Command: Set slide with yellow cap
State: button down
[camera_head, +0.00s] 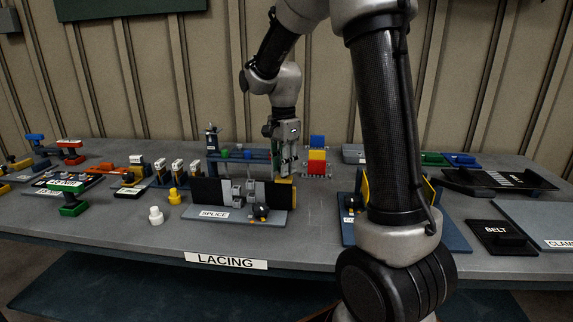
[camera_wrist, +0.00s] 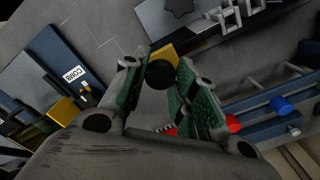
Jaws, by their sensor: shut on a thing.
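My gripper (camera_head: 285,165) points down behind the right end of the splice board. In the wrist view its green-padded fingers (camera_wrist: 160,80) are closed around a piece with a dark round end (camera_wrist: 160,75) and a yellow part (camera_wrist: 166,52), which I take as the slide with the yellow cap. In the head view a yellow edge (camera_head: 284,181) shows just below the fingertips. The fingers hide most of the piece, and I cannot tell whether it touches the board. The splice board (camera_head: 190,211) has dark upright panels, small grey blocks and a black knob (camera_head: 260,210).
A blue rack with coloured pegs (camera_head: 235,154) stands behind the splice board; it also shows in the wrist view (camera_wrist: 255,120). A red, yellow and blue stack (camera_head: 317,156) is right of my gripper.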

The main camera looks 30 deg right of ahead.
send_over(267, 187)
jog(key=w, duration=0.1)
jog(key=shift+d, duration=0.25)
jog(key=c, duration=1.1)
grip_release()
jog(key=shift+a, duration=0.15)
notch_tip(267, 187, up, 12)
